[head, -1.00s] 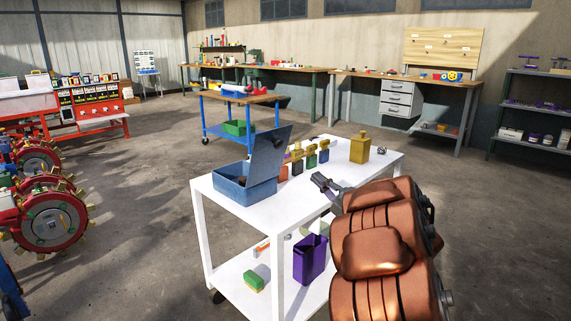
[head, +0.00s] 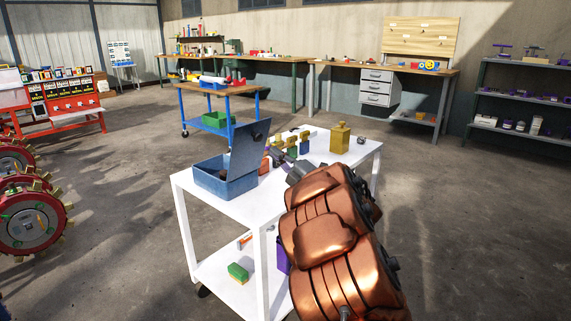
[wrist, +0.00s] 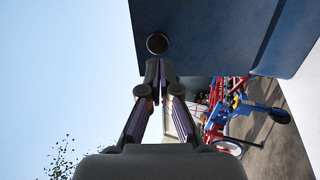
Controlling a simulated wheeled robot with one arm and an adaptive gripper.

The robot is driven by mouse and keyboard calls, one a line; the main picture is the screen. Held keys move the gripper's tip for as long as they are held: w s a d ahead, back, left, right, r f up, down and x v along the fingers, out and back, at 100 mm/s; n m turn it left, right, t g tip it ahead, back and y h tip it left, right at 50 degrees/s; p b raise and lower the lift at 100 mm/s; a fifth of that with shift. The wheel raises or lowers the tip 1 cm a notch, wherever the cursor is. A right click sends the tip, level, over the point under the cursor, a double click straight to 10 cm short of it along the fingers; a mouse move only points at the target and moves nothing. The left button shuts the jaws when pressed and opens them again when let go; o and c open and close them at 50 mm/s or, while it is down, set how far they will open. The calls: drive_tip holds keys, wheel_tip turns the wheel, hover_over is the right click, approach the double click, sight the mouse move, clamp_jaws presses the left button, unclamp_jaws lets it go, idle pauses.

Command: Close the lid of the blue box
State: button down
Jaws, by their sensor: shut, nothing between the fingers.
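The blue box (head: 226,184) sits on the white cart at its left end. Its lid (head: 250,150) stands up, raised and leaning a little right, with a round dark spot on it. In the wrist view the lid (wrist: 220,35) fills the upper right, and a round dark knob (wrist: 157,43) shows just beyond the fingertips. My gripper (wrist: 158,66) is shut and empty, its fingertips together in front of the lid; I cannot tell whether they touch it.
The white cart (head: 205,205) also carries several small coloured pieces and a yellow container (head: 340,138) to the right of the box. A green block (head: 238,272) lies on the lower shelf. A blue-legged workbench (head: 225,90) stands behind. The floor to the right is free.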

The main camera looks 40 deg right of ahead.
sight(259, 140)
drive_tip(key=x, duration=0.3)
drive_tip(key=shift+w, duration=0.3)
drive_tip(key=shift+w+a+r+b, duration=0.15)
drive_tip(key=shift+w+r+b, duration=0.2)
drive_tip(key=shift+w, duration=0.25)
